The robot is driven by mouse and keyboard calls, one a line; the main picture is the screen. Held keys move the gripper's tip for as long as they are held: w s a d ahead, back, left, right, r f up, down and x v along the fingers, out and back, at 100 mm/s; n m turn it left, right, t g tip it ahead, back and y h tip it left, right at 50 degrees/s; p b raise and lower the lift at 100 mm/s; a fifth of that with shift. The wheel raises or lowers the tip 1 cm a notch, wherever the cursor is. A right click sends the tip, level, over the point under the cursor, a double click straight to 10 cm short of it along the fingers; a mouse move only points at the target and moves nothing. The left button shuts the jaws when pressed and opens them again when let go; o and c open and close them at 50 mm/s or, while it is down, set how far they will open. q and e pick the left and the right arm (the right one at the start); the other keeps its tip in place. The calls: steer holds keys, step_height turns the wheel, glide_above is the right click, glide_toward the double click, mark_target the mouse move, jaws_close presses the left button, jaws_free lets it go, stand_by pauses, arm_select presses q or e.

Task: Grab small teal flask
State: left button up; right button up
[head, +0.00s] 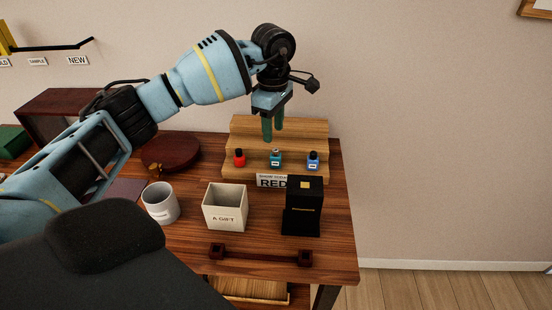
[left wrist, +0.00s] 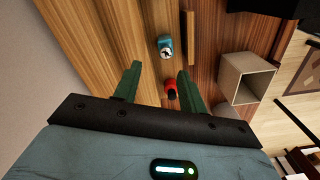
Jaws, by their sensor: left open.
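The small teal flask (head: 275,159) stands upright with a dark cap on the stepped wooden stand, between a red flask (head: 239,159) and a blue flask (head: 313,162). My left gripper (head: 272,138) is open and empty, fingers pointing down, above and behind the teal flask in the head view. In the left wrist view the teal flask (left wrist: 165,46) lies beyond the fingertips of my left gripper (left wrist: 159,70), and the red flask (left wrist: 171,91) shows between the fingers. My right gripper is not in view.
The wooden stand (head: 305,129) bears a sign reading RED (head: 271,182). In front are a white mug (head: 160,202), an open white box (head: 225,210), a black box (head: 302,212) and a dark handled bar (head: 260,257). A round dark board (head: 170,151) lies left of the stand.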

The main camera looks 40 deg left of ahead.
mark_target(275, 149)
arm_select(q)
steer(key=shift+s+d+f, duration=0.1)
steer(key=shift+f, duration=0.2)
steer(key=shift+s+d+f+p, duration=0.1)
steer(key=shift+d+f+p, duration=0.1)
steer(key=shift+f, duration=0.95)
steer(key=shift+s+d+f+p, duration=0.1)
steer(key=shift+d+f+p, duration=0.1)
steer(key=shift+f, duration=0.9)
jaws_close()
